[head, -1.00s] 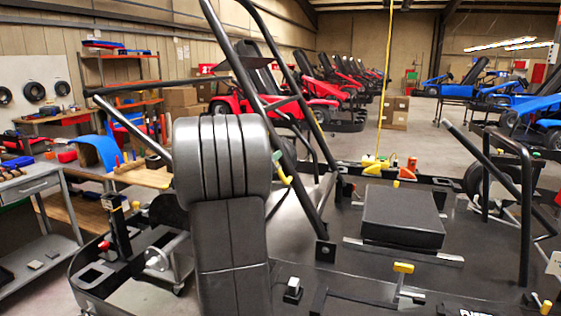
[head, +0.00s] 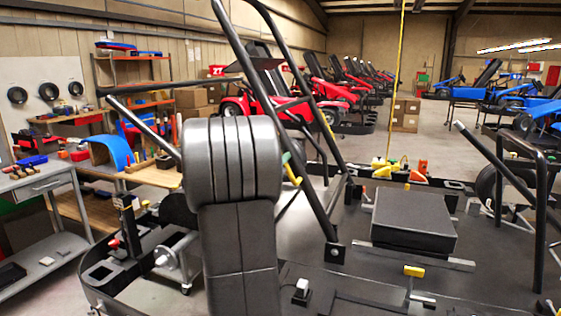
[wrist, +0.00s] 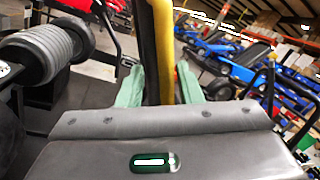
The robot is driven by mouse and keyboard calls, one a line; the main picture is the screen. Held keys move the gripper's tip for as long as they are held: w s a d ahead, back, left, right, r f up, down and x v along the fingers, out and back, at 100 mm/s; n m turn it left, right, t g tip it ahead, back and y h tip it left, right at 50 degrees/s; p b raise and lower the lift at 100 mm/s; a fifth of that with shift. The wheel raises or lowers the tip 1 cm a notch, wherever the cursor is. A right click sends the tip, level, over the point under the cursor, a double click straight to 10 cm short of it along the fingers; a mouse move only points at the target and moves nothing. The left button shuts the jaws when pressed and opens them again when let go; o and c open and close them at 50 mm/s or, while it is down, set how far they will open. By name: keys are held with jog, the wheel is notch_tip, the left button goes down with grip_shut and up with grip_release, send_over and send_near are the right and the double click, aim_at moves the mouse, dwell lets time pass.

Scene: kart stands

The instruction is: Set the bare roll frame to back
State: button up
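The bare roll frame (head: 312,190) is a tall frame of black tubes in the middle of the head view. It leans to the left as it rises, and its upper end is out of view. A yellow grip (head: 292,174) shows beside its tubes. My gripper (head: 288,160) is at this grip, largely hidden behind a big grey ribbed shape. In the wrist view its green fingers (wrist: 159,86) stand on both sides of a dark and yellow bar (wrist: 164,40) and appear shut on it. The contact surfaces are not clearly visible.
A black box-shaped block (head: 414,220) lies on the dark deck, right of the frame. Another black tube frame (head: 541,215) stands at the far right. A grey workbench (head: 38,186) is at the left. Red karts (head: 262,92) and blue karts (head: 455,92) stand behind.

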jog(key=b+v, duration=0.2)
jog(key=v, duration=1.1)
jog(key=shift+b, duration=0.4)
jog(key=shift+w, duration=0.1)
jog(key=p+x, duration=0.3)
jog(key=x, duration=1.1)
jog(key=shift+d, duration=0.1)
jog(key=shift+s, duration=0.2)
